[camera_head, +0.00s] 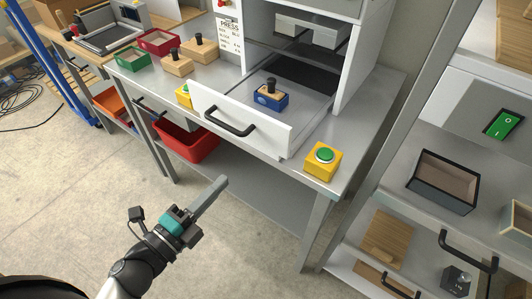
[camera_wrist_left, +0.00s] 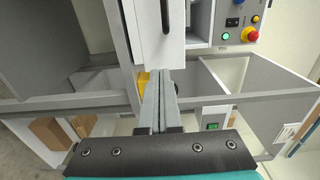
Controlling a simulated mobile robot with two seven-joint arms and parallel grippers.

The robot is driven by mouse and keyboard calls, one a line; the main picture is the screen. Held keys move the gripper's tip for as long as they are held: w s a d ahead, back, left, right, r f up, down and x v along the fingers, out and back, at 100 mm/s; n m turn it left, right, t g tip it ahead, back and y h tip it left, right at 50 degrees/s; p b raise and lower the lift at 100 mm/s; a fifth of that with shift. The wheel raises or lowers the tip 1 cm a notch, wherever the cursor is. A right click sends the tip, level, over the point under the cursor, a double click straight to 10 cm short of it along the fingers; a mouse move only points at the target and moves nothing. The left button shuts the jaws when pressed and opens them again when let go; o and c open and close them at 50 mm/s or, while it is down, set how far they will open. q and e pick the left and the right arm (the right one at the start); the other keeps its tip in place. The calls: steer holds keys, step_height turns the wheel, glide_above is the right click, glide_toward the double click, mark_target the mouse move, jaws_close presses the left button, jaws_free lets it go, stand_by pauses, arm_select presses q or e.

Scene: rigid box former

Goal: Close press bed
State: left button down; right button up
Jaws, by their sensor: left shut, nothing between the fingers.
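The press bed (camera_head: 303,108) is pulled out of the white press cabinet and stands open over the bench top. Its white front (camera_head: 272,134) carries a dark bar handle (camera_head: 228,122). A blue box (camera_head: 269,101) with a black-knobbed piece in it sits on the bed. My left gripper (camera_head: 222,183) is shut and empty, in front of the bench and below the handle, apart from it. Its closed fingers (camera_wrist_left: 159,100) show in the left wrist view, below a white panel (camera_wrist_left: 148,35) with a dark handle (camera_wrist_left: 165,14). My right gripper is not in view.
Yellow button box (camera_head: 322,162) with a green button stands at the bench's front right corner. Red tray (camera_head: 158,42), green tray (camera_head: 133,60) and wooden blocks (camera_head: 176,65) stand left. A red bin (camera_head: 187,140) sits below. Shelving stands right. The floor in front is clear.

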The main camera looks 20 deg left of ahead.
mark_target(265, 137)
arm_select(q)
steer(key=p+x, duration=0.1)
steer(key=x, duration=1.1)
steer(key=shift+w, duration=0.25)
steer(key=shift+w+d, duration=0.2)
steer(key=shift+w, duration=0.45)
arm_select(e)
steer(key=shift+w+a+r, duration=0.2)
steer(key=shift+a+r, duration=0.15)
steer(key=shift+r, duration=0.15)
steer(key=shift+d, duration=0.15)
